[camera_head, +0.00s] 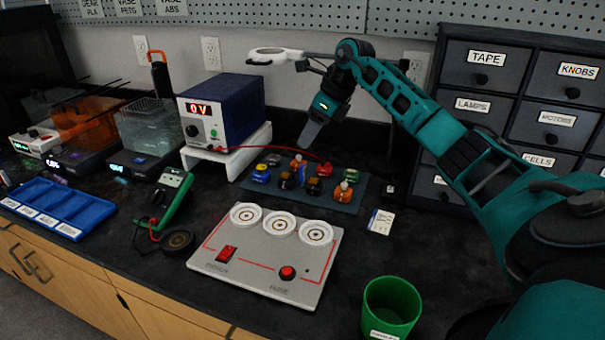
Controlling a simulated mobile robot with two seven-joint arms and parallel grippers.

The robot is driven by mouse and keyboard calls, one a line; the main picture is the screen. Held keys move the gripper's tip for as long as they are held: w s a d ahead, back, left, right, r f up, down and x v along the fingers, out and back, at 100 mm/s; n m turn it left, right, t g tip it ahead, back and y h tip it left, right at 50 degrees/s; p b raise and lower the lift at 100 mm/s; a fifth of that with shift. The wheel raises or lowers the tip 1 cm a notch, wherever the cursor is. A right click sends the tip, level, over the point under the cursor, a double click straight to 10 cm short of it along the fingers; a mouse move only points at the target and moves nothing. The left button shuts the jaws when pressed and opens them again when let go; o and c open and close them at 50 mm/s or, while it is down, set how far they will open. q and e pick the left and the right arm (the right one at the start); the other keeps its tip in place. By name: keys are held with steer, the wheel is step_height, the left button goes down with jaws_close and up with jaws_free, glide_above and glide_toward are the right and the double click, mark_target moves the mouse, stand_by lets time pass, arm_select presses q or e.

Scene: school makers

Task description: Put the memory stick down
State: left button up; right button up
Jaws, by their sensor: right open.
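My right gripper (311,132) hangs from the teal arm that comes in from the right. Its grey fingers point down, above the back edge of a dark mat (346,207) with several small coloured parts on it. The gripper is open, and I see nothing held between its fingers. I cannot make out a memory stick for sure. A small dark item (389,189) lies just right of the mat, too small to identify. My left gripper is not in view.
A grey panel (225,270) with three white round sockets stands in front of the mat. A green cup (391,304), a small white-and-blue card (381,221), a blue power supply (236,95) and a green meter (172,190) stand around. Dark drawers (483,55) stand behind right.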

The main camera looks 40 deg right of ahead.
mark_target(303, 165)
steer(key=f, duration=0.2)
steer(key=w+f, duration=0.1)
steer(key=f, duration=0.1)
steer(key=f+b, duration=0.1)
steer(key=f, duration=0.2)
steer(key=shift+w+d+f, duration=0.1)
steer(key=shift+w+d, duration=0.2)
steer(key=shift+w, duration=0.1)
steer(key=shift+h, duration=0.3)
steer(key=x, duration=0.5)
steer(key=shift+s+d, duration=0.1)
steer(key=shift+d, duration=0.2)
steer(key=shift+c, duration=0.2)
jaws_close()
